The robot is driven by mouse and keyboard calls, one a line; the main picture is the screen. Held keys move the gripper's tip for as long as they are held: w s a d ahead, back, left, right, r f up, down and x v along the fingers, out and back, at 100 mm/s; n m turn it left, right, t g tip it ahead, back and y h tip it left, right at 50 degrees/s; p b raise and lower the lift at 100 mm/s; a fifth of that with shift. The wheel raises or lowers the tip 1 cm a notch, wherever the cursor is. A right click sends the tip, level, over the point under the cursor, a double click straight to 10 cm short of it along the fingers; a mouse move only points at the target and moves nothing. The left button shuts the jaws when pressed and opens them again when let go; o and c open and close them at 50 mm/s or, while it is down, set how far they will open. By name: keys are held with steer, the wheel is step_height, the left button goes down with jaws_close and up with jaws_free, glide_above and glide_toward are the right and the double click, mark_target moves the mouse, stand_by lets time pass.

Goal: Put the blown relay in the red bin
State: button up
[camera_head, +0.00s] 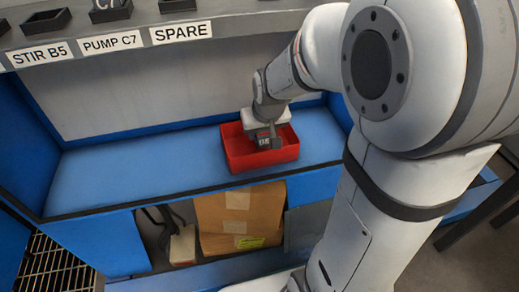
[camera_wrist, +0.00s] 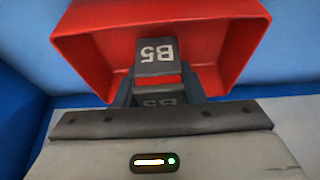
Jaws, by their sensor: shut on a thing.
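The red bin (camera_head: 235,158) stands on the blue bench shelf, and its inside fills the upper part of the wrist view (camera_wrist: 85,50). My gripper (camera_head: 264,138) points down over the bin. In the wrist view my gripper (camera_wrist: 158,92) is shut on a dark grey relay (camera_wrist: 157,58) marked B5. The relay is at the bin's opening; I cannot tell whether it touches the bin floor. My gripper hides part of the bin in the head view.
A rack (camera_head: 120,40) above the bench has labels STIR B5, PUMP C7 and SPARE, with dark sockets behind them. The blue shelf (camera_head: 130,172) left of the bin is clear. A cardboard box (camera_head: 240,215) stands underneath.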

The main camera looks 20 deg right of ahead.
mark_target(261, 146)
steer(key=shift+a+f+b, duration=0.1)
steer(key=shift+f+b, duration=1)
steer(key=shift+f, duration=1.55)
steer(key=shift+f, duration=0.2)
steer(key=o, duration=1.1)
